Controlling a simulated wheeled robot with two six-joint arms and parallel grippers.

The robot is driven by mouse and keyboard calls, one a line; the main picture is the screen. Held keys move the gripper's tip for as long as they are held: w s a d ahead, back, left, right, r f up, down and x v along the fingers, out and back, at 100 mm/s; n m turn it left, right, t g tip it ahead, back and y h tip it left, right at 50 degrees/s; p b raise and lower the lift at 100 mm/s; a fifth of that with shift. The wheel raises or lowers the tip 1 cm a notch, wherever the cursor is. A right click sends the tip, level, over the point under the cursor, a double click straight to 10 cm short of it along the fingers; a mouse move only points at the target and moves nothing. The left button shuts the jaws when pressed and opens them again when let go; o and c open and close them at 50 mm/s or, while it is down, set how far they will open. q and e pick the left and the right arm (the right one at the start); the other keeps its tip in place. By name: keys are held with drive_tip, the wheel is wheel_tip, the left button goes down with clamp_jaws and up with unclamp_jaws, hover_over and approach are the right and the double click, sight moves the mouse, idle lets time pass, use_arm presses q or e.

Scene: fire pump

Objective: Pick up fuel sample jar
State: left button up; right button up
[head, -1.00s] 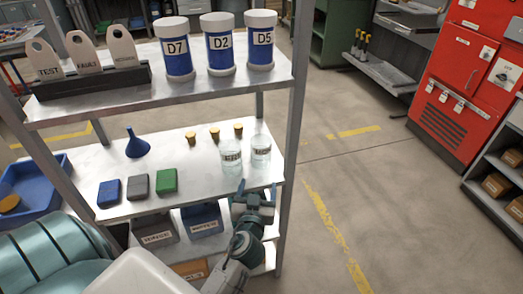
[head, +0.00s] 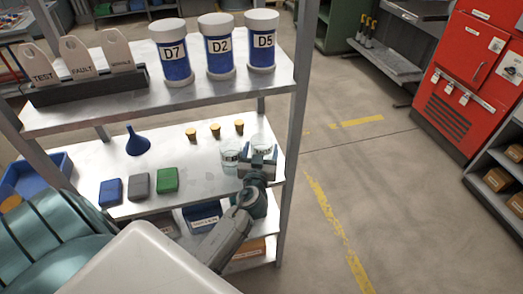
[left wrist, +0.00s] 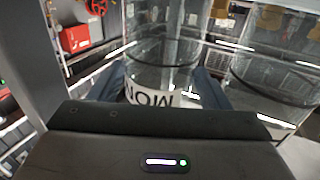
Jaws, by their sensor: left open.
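Two clear glass jars with white labels stand close together at the right front of the middle shelf (head: 95,163): the left jar (head: 230,152) and the right jar (head: 262,143). My left gripper (head: 258,162) is open at the shelf's front right, directly in front of the right jar and partly hiding it. In the left wrist view, one jar (left wrist: 165,50) stands between the spread fingers, its label partly hidden by the gripper body. Another jar (left wrist: 275,65) stands to the right. I cannot tell which label names fuel. My right gripper is not in view.
Three small corks (head: 215,131) stand behind the jars. A blue funnel (head: 137,142) and blue, grey and green blocks (head: 167,180) are further left. The upper shelf (head: 120,92) holds white-and-blue canisters (head: 220,48). A shelf post (head: 297,110) rises close right of the gripper.

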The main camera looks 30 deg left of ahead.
use_arm(q)
drive_tip(key=shift+x, duration=1)
drive_tip(key=shift+s, duration=0.1)
drive_tip(key=c, duration=0.8)
drive_tip(key=shift+c, duration=0.2)
